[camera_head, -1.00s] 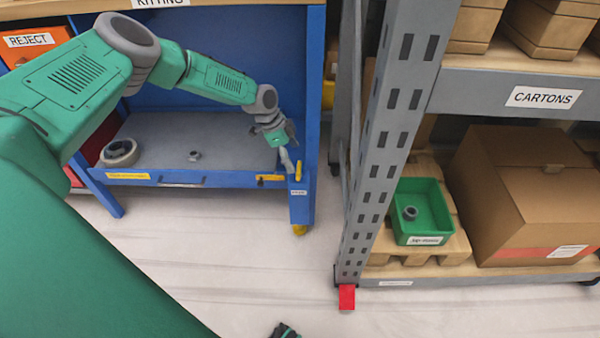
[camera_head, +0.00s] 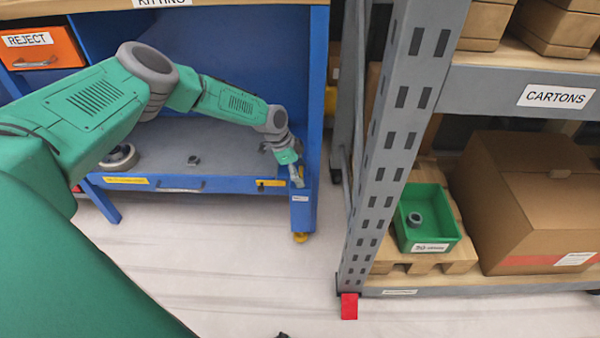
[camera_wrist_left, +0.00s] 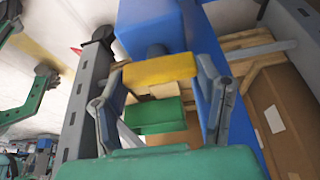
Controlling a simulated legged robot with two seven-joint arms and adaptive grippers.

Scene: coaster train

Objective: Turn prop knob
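The prop knob, a yellow bar (camera_wrist_left: 160,69), shows in the left wrist view between my left gripper's fingertips, in front of a blue block. In the head view my left gripper (camera_head: 297,175) is at the front right post of the blue bench and covers most of the knob. Its two fingers stand apart, one at each end of the bar; I cannot tell whether they touch it. Of my right gripper, only a dark tip (camera_head: 282,335) shows at the bottom edge of the head view, and its state is unclear.
The blue bench's grey shelf (camera_head: 225,150) holds a ring-shaped part (camera_head: 119,158) and a small grey part (camera_head: 193,160). A grey rack post (camera_head: 385,150) stands right of the bench. The rack holds a green bin (camera_head: 440,215) and a carton (camera_head: 530,200). The floor in front is clear.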

